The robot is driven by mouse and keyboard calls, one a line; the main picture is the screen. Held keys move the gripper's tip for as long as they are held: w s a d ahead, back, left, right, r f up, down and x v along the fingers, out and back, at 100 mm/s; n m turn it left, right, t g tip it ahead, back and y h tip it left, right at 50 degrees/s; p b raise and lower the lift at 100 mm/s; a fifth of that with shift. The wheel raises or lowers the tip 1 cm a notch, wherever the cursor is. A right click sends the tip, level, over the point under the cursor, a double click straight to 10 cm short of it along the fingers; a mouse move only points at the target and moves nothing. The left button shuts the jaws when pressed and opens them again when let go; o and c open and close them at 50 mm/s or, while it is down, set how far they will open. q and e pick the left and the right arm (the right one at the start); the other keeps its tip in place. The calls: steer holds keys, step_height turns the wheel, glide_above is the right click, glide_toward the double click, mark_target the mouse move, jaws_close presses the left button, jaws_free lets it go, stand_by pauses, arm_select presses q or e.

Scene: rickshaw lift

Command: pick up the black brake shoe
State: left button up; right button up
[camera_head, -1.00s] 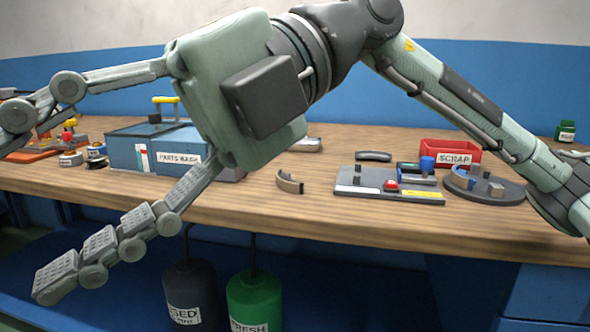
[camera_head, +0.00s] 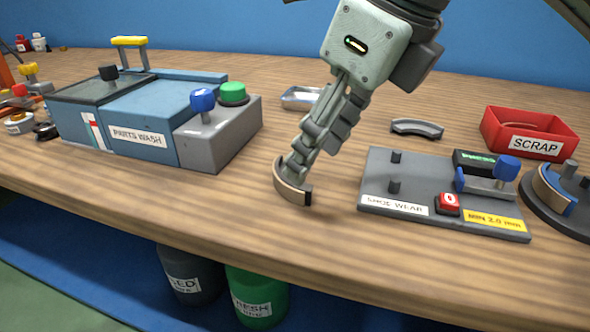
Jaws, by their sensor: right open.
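A curved brake shoe (camera_head: 291,189) with a dark body and a tan outer face stands on the bench near its front edge. A second curved shoe (camera_head: 416,128), dark grey all over, lies behind the gauge plate; I cannot tell for certain which one the task calls black. My right gripper (camera_head: 295,168) points down at the tan-faced shoe, its fingertips at or just above the shoe's top. It is open, seen edge-on, and hides part of the shoe; contact is unclear. My left gripper is not in view.
The shoe wear gauge plate (camera_head: 400,178) with pegs and a red button is at right. The parts wash box (camera_head: 140,115) is at left, a small metal tray (camera_head: 300,97) behind.

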mark_target(304, 184)
steer(key=x, duration=0.5)
steer(key=shift+w+f, duration=0.1)
steer(key=shift+f, duration=0.15)
jaws_close()
